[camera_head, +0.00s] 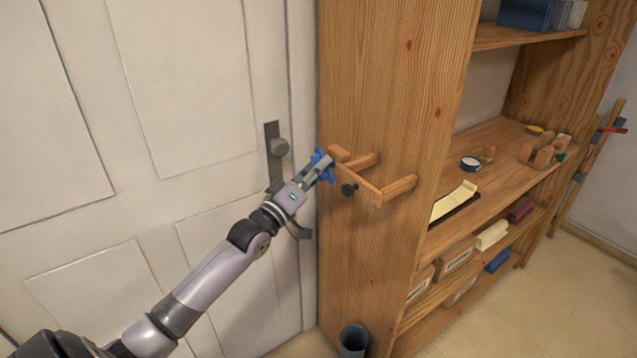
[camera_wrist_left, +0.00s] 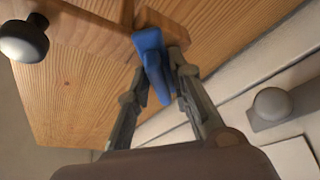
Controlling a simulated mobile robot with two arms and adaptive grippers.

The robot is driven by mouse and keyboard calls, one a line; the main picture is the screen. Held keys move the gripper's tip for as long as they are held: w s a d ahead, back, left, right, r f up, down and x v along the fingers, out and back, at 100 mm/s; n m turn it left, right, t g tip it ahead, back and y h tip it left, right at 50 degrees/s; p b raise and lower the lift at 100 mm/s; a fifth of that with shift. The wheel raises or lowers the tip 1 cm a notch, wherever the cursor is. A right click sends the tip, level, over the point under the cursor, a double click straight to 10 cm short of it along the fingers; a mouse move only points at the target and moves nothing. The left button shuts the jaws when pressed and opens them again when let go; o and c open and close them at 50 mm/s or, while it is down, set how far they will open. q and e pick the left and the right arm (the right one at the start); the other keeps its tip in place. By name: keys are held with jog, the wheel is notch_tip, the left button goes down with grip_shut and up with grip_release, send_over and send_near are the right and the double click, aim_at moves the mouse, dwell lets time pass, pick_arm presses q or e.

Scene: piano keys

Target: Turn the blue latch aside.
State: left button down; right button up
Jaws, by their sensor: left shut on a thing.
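The blue latch (camera_head: 320,161) sits at the left end of a wooden bar (camera_head: 362,187) on the side panel of a shelf unit. In the left wrist view the latch (camera_wrist_left: 150,55) stands between my gripper's fingers, in front of the wood. My left gripper (camera_head: 321,168) is shut on the latch, and in the left wrist view its two fingers (camera_wrist_left: 156,84) lie on either side of it. The fingers hide part of the latch. A dark round knob (camera_head: 348,189) sits on the bar, right of the latch. My right gripper is not in view.
A white door (camera_head: 190,90) with a grey knob (camera_head: 280,147) stands close behind my left gripper. The wooden shelf unit (camera_head: 400,70) holds boxes and small items on its right. A dark bin (camera_head: 354,338) stands on the floor below.

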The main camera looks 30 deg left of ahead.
pick_arm(q)
jog(key=m+h+b, duration=0.1)
jog(key=m, duration=0.1)
jog(key=m+h+b, duration=0.1)
jog(key=m+b, duration=0.1)
jog(key=m+h+b, duration=0.1)
jog(key=m, duration=0.1)
jog(key=shift+f, duration=0.35)
jog(key=m+h+b, duration=0.1)
jog(key=m+b, duration=0.1)
jog(key=m, duration=0.1)
jog(key=shift+r+m+h, duration=0.1)
jog(key=shift+m+h, duration=0.3)
jog(key=shift+r+m+h+b, duration=0.1)
jog(key=shift+m+h+b, duration=0.45)
jog(key=shift+m, duration=0.95)
jog(key=shift+h, duration=0.35)
jog(key=c, duration=1.7)
grip_release()
jog(key=shift+o, duration=0.2)
jog(key=shift+r, duration=0.1)
jog(key=v, duration=0.8)
